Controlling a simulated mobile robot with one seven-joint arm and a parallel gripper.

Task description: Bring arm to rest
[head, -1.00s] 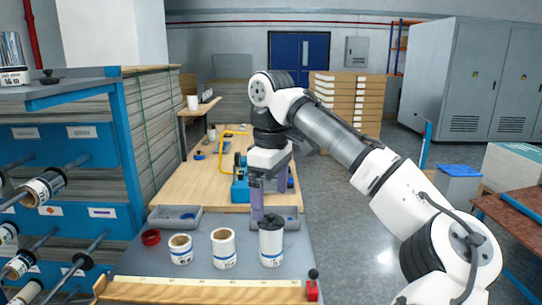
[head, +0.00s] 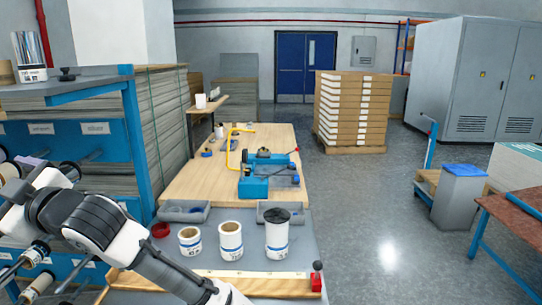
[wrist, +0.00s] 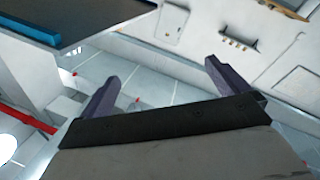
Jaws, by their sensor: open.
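My gripper shows in the wrist view (wrist: 160,85) with its two purple fingers wide apart and nothing between them. In the head view my arm (head: 100,225) reaches across the lower left, in front of the blue roll rack. The gripper end is at the far left there, mostly hidden by the arm. It is clear of the three rolls on the grey table: a short roll (head: 190,241), a middle roll (head: 230,239) and a roll with a black cap (head: 277,235).
The blue rack (head: 128,140) with spindles stands close at left. A blue machine (head: 268,174) sits on the wooden bench (head: 200,180). A red ring (head: 160,230) and grey trays (head: 184,212) are on the table.

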